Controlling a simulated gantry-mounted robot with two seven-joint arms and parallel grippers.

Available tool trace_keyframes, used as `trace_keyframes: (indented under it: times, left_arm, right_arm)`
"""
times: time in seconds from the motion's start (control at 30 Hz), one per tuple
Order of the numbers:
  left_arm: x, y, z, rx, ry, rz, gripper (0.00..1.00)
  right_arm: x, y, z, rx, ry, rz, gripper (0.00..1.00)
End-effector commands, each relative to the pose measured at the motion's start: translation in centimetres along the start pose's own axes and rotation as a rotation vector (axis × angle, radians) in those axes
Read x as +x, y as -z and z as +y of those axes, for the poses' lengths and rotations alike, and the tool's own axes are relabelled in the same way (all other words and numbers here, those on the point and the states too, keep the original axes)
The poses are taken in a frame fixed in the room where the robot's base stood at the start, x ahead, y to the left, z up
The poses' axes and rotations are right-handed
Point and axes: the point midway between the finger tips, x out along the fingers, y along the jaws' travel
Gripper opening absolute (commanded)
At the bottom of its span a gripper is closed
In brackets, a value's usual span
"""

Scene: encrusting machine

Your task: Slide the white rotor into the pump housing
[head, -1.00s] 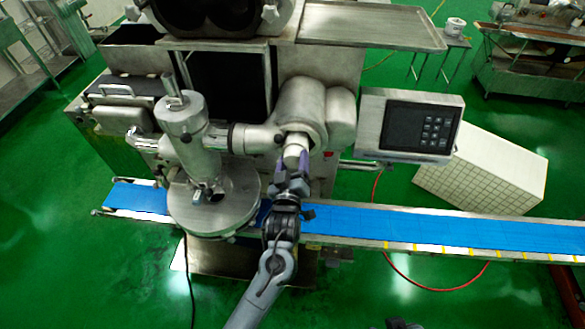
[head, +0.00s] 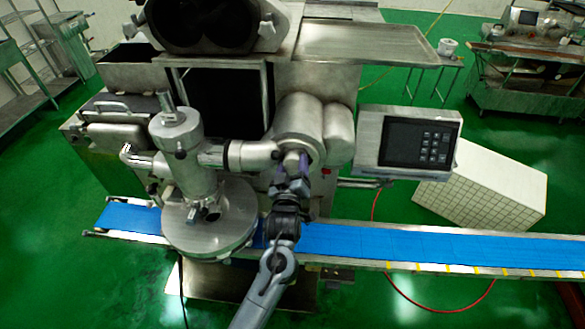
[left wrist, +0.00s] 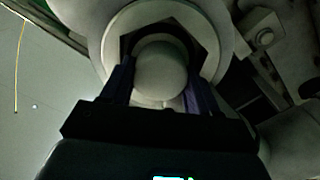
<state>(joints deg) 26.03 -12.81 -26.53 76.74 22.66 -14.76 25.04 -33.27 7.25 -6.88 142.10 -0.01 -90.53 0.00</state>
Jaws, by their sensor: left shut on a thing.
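The pump housing (head: 303,115) is the metal cylinder on the front of the machine, left of the control panel. My left gripper (head: 291,165) is at its open mouth, its purple fingers shut on the white rotor (head: 291,158), which is mostly hidden there. In the left wrist view the rotor's round end (left wrist: 160,75) sits between the two fingers (left wrist: 160,92). The housing's pale rim (left wrist: 113,40) rings it, with a dark gap around part of the rotor. How deep the rotor sits cannot be told. My right gripper is not in view.
A metal hopper column (head: 180,150) on a round base stands just left of my gripper. The blue conveyor belt (head: 400,243) runs below. The control panel (head: 408,140) is at the right, with a white tiled block (head: 485,190) beyond it.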

Motion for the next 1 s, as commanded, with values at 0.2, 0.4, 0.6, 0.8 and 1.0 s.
trace_keyframes:
  times: [0.2, 0.4, 0.6, 0.8, 1.0]
  left_arm:
    - [0.00, 0.15, 0.11, -0.001, -0.002, 0.003, 0.65]
    - [-0.01, 0.10, 0.07, 0.000, -0.001, 0.002, 0.90]
    - [-0.03, -0.11, -0.09, 0.001, 0.002, -0.002, 0.94]
    - [-0.02, -0.06, -0.05, 0.000, 0.001, -0.001, 1.00]
    - [-0.02, -0.02, -0.02, 0.000, 0.000, 0.000, 1.00]
  right_arm:
    - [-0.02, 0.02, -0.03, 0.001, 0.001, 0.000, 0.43]
    - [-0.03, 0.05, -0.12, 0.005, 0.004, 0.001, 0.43]
    - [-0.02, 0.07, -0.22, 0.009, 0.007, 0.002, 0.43]
    - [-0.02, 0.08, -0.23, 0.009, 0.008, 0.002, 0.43]
    - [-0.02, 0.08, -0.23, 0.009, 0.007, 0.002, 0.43]
